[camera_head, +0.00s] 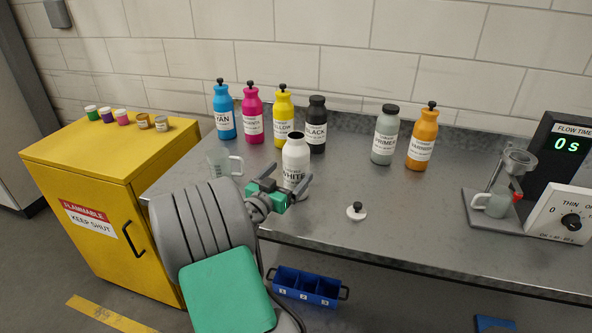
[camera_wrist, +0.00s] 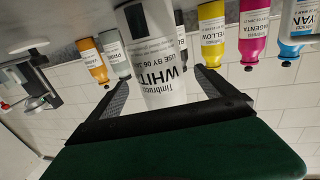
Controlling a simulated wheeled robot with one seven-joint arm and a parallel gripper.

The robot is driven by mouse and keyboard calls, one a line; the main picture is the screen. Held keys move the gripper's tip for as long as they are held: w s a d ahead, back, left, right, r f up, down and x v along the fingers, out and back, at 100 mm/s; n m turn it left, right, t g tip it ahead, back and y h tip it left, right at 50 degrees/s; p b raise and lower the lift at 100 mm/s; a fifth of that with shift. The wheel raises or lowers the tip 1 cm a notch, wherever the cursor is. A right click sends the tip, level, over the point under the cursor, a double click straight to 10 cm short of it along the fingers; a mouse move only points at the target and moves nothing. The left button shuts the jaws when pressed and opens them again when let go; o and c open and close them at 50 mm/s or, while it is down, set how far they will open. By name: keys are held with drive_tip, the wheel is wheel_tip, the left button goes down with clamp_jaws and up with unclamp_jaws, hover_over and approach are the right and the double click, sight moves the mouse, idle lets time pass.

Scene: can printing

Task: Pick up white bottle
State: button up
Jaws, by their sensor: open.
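The white bottle (camera_head: 295,157) stands upright on the grey metal table in the head view, with its top dark and no knob cap on it. In the wrist view the white bottle (camera_wrist: 158,75) appears upside down, its label reading WHITE. My gripper (camera_head: 283,187) is at the bottle's near side. In the wrist view the fingers of my gripper (camera_wrist: 160,84) are spread, one on each side of the bottle. The gripper is open. Whether a finger touches the bottle I cannot tell. The bottle's lower part is partly hidden by the gripper in the head view.
Cyan (camera_head: 224,112), magenta (camera_head: 253,115), yellow (camera_head: 284,117) and black (camera_head: 316,126) bottles stand close behind. Primer (camera_head: 385,136) and varnish (camera_head: 422,138) bottles stand right. The table's front-centre is clear.

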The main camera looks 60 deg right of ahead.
drive_tip(key=d, duration=0.1)
drive_tip(key=d+p, duration=0.1)
drive_tip(key=d, duration=0.3)
drive_tip(key=shift+s+f, duration=0.15)
drive_tip(key=shift+f, duration=0.1)
drive_tip(key=shift+a, duration=0.1)
drive_tip(key=c, duration=2.1)
drive_tip(key=shift+r, duration=0.1)
clamp_jaws()
